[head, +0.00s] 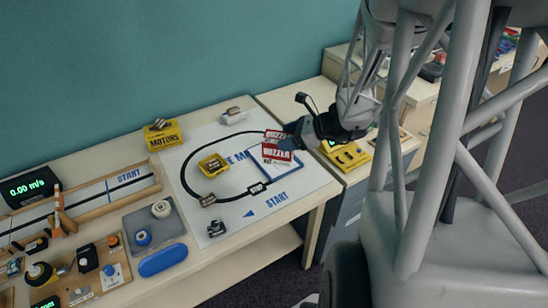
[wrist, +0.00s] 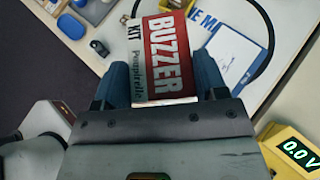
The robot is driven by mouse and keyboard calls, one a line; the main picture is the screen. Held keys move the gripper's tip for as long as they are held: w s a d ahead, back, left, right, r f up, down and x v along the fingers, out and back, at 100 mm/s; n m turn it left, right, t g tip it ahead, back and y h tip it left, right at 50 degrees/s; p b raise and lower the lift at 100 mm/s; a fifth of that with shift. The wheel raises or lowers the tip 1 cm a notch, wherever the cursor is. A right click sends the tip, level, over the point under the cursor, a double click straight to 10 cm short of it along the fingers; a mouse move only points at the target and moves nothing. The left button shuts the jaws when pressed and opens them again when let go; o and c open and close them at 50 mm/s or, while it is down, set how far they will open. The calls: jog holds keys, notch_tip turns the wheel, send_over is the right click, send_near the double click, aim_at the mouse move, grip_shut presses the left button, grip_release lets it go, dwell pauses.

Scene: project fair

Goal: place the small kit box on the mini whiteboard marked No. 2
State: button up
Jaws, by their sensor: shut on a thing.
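The small kit box (head: 277,153) is red and white and reads BUZZER KIT. My gripper (head: 292,141) is shut on it and holds it above the large white track sheet. In the wrist view the box (wrist: 165,60) sits between the two fingers of my gripper (wrist: 160,82). A mini whiteboard (head: 274,172) with a blue edge lies on the sheet, partly hidden behind the box in the head view. The whiteboard (wrist: 232,52) shows beside the box, to its right, in the wrist view. I cannot read a number on it.
On the track sheet (head: 228,217) stand a yellow box (head: 215,167) and a small dark item (head: 216,228). A yellow MOTORS box (head: 162,136) stands at the back. A yellow meter (head: 346,155) sits on the right-hand desk. A blue case (head: 163,260) lies at the front left.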

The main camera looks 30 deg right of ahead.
aim_at(290, 159)
jog(key=shift+s+d, duration=0.1)
jog(key=shift+s, duration=0.7)
jog(key=shift+w+f, duration=0.1)
jog(key=shift+f, duration=4.1)
jog(key=shift+w, duration=0.1)
jog(key=w+d, duration=0.3)
jog(key=w, duration=0.4)
jog(key=w+d+f, duration=0.1)
jog(key=w+d, duration=0.2)
jog(key=w, duration=0.4)
jog(key=shift+w+d+f, duration=0.2)
jog(key=shift+d+f, duration=0.05)
jog(key=shift+f, duration=1.75)
jog(key=shift+f, duration=0.15)
jog(key=o, duration=1)
